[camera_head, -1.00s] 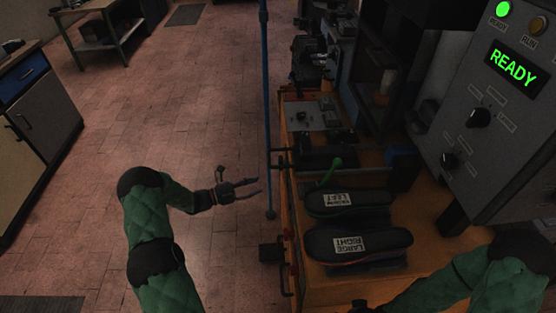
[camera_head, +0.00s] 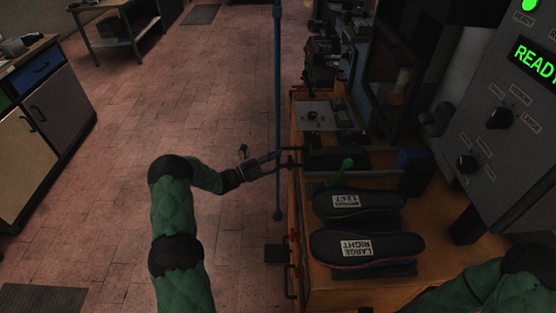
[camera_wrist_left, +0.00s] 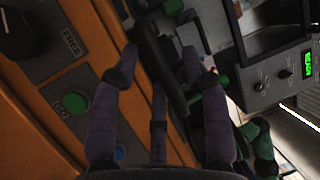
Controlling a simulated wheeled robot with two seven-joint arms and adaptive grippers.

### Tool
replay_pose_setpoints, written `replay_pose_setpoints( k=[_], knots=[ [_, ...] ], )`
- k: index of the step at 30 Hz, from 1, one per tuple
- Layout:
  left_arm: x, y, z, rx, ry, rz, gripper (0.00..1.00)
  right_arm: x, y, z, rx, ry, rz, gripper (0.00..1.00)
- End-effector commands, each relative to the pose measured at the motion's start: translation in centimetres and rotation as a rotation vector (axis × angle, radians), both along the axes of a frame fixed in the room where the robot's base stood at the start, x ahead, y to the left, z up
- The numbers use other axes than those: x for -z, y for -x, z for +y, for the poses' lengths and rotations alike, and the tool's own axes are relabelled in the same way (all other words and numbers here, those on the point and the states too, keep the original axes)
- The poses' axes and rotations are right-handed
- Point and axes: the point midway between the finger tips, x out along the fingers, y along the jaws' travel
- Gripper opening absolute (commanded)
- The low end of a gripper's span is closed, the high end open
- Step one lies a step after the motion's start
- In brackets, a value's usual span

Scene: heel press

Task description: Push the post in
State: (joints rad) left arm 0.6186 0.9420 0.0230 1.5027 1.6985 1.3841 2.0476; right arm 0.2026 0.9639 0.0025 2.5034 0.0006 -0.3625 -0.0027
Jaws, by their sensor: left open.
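A thin blue upright post (camera_head: 277,90) stands along the left side of the orange bench, its lower end near the floor. I cannot tell for certain that it is the post named in the task. My left gripper (camera_head: 279,160) reaches across the post's lower part, toward dark bars at the bench edge. Its fingers are open. In the left wrist view, a dark bar (camera_wrist_left: 150,50) runs slantwise between the spread fingers (camera_wrist_left: 158,62); contact is unclear. My right arm comes in at the bottom right; its gripper is out of view.
Two dark shoe-shaped pieces, one labelled left (camera_head: 358,203) and one labelled large right (camera_head: 366,247), lie on the orange bench (camera_head: 330,284). A grey control panel (camera_head: 500,150) reads READY. The wrist view shows a green button (camera_wrist_left: 74,102).

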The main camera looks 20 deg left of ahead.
Motion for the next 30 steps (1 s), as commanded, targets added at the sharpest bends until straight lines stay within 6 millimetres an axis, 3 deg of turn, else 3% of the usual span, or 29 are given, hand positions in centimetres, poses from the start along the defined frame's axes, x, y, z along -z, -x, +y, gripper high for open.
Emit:
replay_pose_setpoints(
  k=[10,11,15,23,30],
  knots=[
    [-0.1,-0.3,-0.2,-0.001,-0.001,0.0,0.46,0.1,0.0,0.0,0.0,0.0,0.0,0.57],
    [-0.1,-0.3,-0.2,-0.001,-0.001,0.0,0.4,0.1,0.0,0.0,0.0,0.0,0.0,0.57],
    [-0.1,-0.3,-0.2,-0.001,-0.001,0.0,0.01,0.1,0.0,0.0,0.0,0.0,0.0,0.57],
    [-0.1,-0.5,-0.8,0.001,0.0,0.0,0.0,-0.1,0.0,0.0,0.0,0.0,0.0,0.57],
    [-0.4,-2.8,-5.5,0.004,0.0,-0.002,0.0,-1.5,0.0,0.0,0.0,0.0,0.0,0.57]
  ],
)
